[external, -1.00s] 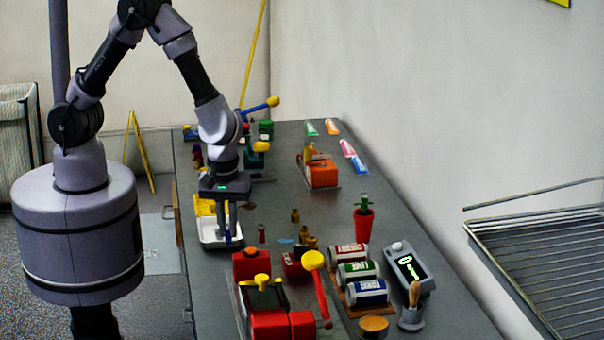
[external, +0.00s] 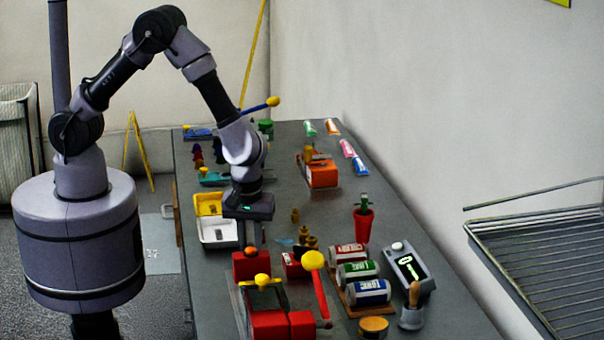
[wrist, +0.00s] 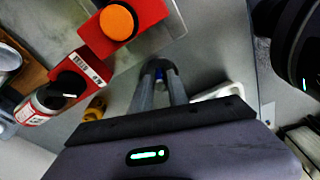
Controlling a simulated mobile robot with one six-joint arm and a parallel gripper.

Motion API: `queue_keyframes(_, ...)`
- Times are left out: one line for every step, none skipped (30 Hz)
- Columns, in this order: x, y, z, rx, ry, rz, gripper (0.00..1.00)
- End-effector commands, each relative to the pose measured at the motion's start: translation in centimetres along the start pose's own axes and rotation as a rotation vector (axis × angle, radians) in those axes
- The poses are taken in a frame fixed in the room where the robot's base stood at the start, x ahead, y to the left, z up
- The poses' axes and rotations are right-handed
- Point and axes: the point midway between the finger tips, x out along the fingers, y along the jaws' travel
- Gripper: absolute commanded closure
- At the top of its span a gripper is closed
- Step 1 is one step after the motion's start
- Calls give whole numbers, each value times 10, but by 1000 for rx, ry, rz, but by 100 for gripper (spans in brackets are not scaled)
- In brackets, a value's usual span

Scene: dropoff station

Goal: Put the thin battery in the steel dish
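My gripper (external: 252,241) hangs low over the bench, pointing down, just right of a white tray (external: 217,233) and behind a red box (external: 251,267). In the wrist view its two fingers (wrist: 159,76) run close together, with a small blue patch between their tips. I cannot tell whether this patch is the thin battery or whether the fingers press on it. The white tray's edge shows beside the fingers in the wrist view (wrist: 218,92). I cannot pick out the steel dish with certainty.
The red box carries an orange button (wrist: 118,21). Brass-coloured weights (external: 309,242) stand to the right, near labelled cans (external: 350,254). A yellow bin (external: 208,203) is behind the white tray. A red lever (external: 319,285) rises in front.

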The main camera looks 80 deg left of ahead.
Motion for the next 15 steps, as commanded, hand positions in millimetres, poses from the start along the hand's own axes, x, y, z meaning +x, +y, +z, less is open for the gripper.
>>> queue_keyframes(0, 0, 0, 0, 0, 0, 80)
queue_keyframes(0, 0, 0, 0, 0, 0, 80)
queue_keyframes(-1, 0, 0, 0, 0, 0, 80)
queue_keyframes(-2, 0, 0, 0, 0, 0, 80)
queue_keyframes(-5, 0, -1, 0, 0, 0, 80)
queue_keyframes(-11, 0, -1, 0, 0, 2, 80)
queue_keyframes(-17, 1, -1, 1, 0, 3, 80)
queue_keyframes(-25, 1, -1, 1, 0, 3, 80)
queue_keyframes(-37, 1, -1, 1, -1, 4, 80)
queue_keyframes(-47, 1, -1, 1, -1, 5, 80)
queue_keyframes(-56, 1, -1, 1, 0, 4, 80)
queue_keyframes(-68, 1, -1, 0, -1, 5, 80)
queue_keyframes(-76, 1, -1, 0, 0, 3, 80)
queue_keyframes(-85, 1, -1, 0, 0, 4, 80)
queue_keyframes(-94, 0, -1, -1, -1, 3, 80)
